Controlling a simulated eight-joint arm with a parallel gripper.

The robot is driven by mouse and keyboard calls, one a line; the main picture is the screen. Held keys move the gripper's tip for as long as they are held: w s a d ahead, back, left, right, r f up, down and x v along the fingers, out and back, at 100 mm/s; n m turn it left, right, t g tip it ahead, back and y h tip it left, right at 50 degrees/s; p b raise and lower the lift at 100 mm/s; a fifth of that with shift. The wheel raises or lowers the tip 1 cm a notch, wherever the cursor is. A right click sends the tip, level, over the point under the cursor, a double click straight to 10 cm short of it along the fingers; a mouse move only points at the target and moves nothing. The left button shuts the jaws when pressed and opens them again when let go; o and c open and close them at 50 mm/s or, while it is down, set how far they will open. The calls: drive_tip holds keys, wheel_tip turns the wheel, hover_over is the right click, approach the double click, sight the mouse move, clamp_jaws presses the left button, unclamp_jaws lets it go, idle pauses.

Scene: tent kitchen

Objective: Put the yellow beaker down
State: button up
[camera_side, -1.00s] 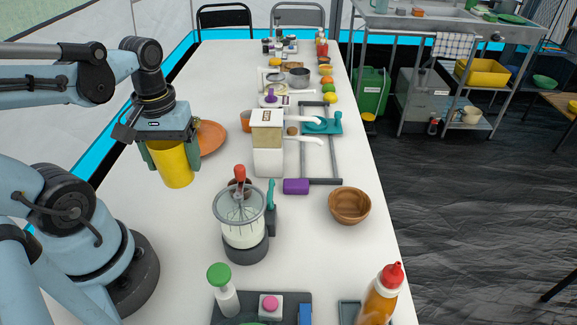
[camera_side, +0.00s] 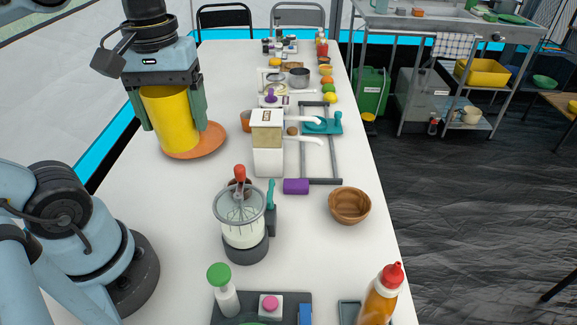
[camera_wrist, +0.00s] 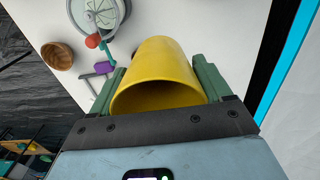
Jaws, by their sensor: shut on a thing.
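The yellow beaker (camera_side: 172,120) is held upright between the green fingers of my gripper (camera_side: 174,122) in the side view. It shows in front of the orange-brown plate (camera_side: 208,140) and hides much of it. I cannot tell whether the beaker's base is above the plate or nearer the camera. In the wrist view the yellow beaker (camera_wrist: 165,70) lies between the two green fingers of my gripper (camera_wrist: 160,85), with its open mouth toward the camera.
A whisk jar (camera_side: 243,218), a tan-filled dispenser (camera_side: 268,145) and a purple block (camera_side: 296,186) stand to the right. A wooden bowl (camera_side: 349,205) is near the right edge. The white table (camera_side: 160,200) is clear left of the whisk jar.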

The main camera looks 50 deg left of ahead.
wheel_tip(320, 180, up, 2)
drive_tip(key=shift+r, duration=0.15)
drive_tip(key=shift+w+d+r+m, duration=0.25)
drive_tip(key=shift+w+d+r, duration=0.15)
drive_tip(key=shift+w, duration=0.2)
drive_tip(key=shift+w+d+r+m, duration=0.3)
drive_tip(key=shift+w+d, duration=0.15)
drive_tip(key=shift+w, duration=0.1)
drive_tip(key=w+d+r+m, duration=0.2)
drive_tip(key=w+d+m, duration=0.1)
drive_tip(key=w+d, duration=0.5)
drive_tip(key=w+d+f+m, duration=0.2)
drive_tip(key=d+m, duration=0.1)
drive_tip(key=d, duration=0.7)
drive_tip(key=w+d+f+m, duration=0.1)
drive_tip(key=d+m, duration=0.1)
drive_tip(key=d, duration=0.8)
drive_tip(key=shift+a+f, duration=0.2)
drive_tip(key=shift+f, duration=3.45)
drive_tip(key=shift+a+f, duration=0.15)
drive_tip(key=shift+f, duration=3.5)
drive_tip(key=shift+a+f, duration=0.2)
drive_tip(key=shift+f, duration=3.45)
drive_tip(key=shift+f, duration=0.15)
